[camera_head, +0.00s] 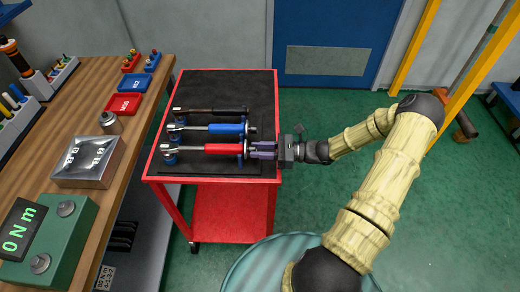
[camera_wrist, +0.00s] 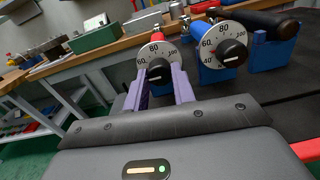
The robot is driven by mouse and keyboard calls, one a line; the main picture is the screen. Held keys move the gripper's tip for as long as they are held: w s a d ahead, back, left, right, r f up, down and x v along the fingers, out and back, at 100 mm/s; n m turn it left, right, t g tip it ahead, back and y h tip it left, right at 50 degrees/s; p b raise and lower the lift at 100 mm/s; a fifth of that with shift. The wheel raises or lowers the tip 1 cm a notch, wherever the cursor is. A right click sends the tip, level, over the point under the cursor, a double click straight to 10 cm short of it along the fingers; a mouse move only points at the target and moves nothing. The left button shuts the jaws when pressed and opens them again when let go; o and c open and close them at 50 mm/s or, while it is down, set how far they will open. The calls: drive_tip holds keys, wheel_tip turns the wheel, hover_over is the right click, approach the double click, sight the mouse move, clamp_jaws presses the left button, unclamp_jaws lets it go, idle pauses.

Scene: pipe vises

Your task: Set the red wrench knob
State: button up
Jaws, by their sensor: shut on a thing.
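The red wrench (camera_head: 223,148) lies across the cart's top in blue holders, nearest the front. Its end carries a white dial marked 60, 80 and 100 with a black knob (camera_wrist: 158,71), seen in the wrist view. My gripper (camera_head: 262,149) is at that right-hand end, and its purple fingers (camera_wrist: 159,84) are shut on the knob, one on each side. A short white mark shows on the knob, but I cannot read its exact setting. The fingers hide part of the dial's lower edge.
The blue wrench (camera_head: 227,128) lies close behind, with its own dial and knob (camera_wrist: 232,52). A black wrench (camera_head: 212,110) lies beyond it. The red cart (camera_head: 233,213) stands beside a wooden bench (camera_head: 79,196). A green tester (camera_head: 48,238) there reads 0 N m.

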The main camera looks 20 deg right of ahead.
drive_tip(key=shift+r+m+p, duration=0.15)
drive_tip(key=shift+m+p, duration=0.25)
drive_tip(key=shift+p, duration=0.1)
drive_tip(key=shift+r+m+p, duration=0.1)
drive_tip(key=shift+m+p, duration=0.7)
drive_tip(key=shift+p, duration=0.2)
drive_tip(key=m+p, duration=0.5)
drive_tip(key=m, duration=0.2)
drive_tip(key=m+p, duration=0.1)
drive_tip(key=m, duration=0.2)
drive_tip(key=shift+m, duration=0.3)
drive_tip(key=m+p, duration=0.1)
drive_tip(key=m, duration=0.4)
drive_tip(key=shift+g, duration=0.4)
drive_tip(key=m, duration=0.5)
drive_tip(key=shift+p, duration=0.4)
